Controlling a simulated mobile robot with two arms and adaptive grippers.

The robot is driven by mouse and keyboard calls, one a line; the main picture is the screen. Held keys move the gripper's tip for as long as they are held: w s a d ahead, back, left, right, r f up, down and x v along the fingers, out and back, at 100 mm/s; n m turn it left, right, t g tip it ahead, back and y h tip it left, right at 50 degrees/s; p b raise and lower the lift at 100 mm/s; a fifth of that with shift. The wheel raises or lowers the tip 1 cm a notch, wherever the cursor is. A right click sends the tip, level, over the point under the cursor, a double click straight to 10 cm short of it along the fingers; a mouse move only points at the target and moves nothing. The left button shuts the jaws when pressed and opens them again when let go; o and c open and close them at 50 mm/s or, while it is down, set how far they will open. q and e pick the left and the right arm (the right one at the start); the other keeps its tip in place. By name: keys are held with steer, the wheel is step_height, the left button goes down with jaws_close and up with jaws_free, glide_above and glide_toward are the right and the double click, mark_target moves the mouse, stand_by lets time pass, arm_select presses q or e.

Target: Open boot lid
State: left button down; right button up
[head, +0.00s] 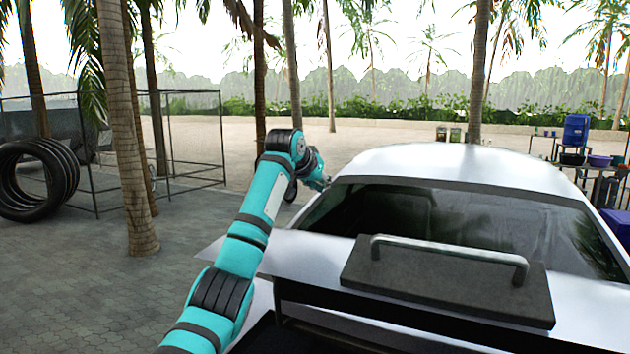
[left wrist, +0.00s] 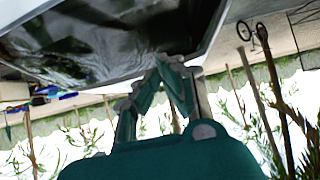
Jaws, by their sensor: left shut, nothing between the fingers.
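The white car (head: 455,170) stands with its rear toward me in the head view. Its boot lid (head: 300,253) is in the foreground, with a dark plate (head: 420,283) and a metal bar handle (head: 450,250) on top. A dark gap shows under the lid's left part; how far the lid is raised I cannot tell. My left gripper (head: 322,184) is small and far out, by the left edge of the rear window, away from the handle. In the left wrist view, its fingers (left wrist: 163,62) are shut and empty, near the car's dark window (left wrist: 110,40). My right gripper is out of view.
My left arm reaches along the car's left side. A palm trunk (head: 125,130), black tyres (head: 40,178) and a wire frame stand at the left. Shelves with a blue container (head: 576,130) stand at the right.

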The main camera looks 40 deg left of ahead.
arm_select(q)
steer(key=s, duration=0.3)
steer(key=shift+s+d+p, duration=0.15)
steer(key=shift+d+p, duration=0.15)
steer(key=shift+d, duration=0.1)
steer(key=shift+s+f, duration=0.1)
steer(key=shift+s, duration=0.2)
steer(key=shift+d+f, duration=0.1)
steer(key=shift+f, duration=0.1)
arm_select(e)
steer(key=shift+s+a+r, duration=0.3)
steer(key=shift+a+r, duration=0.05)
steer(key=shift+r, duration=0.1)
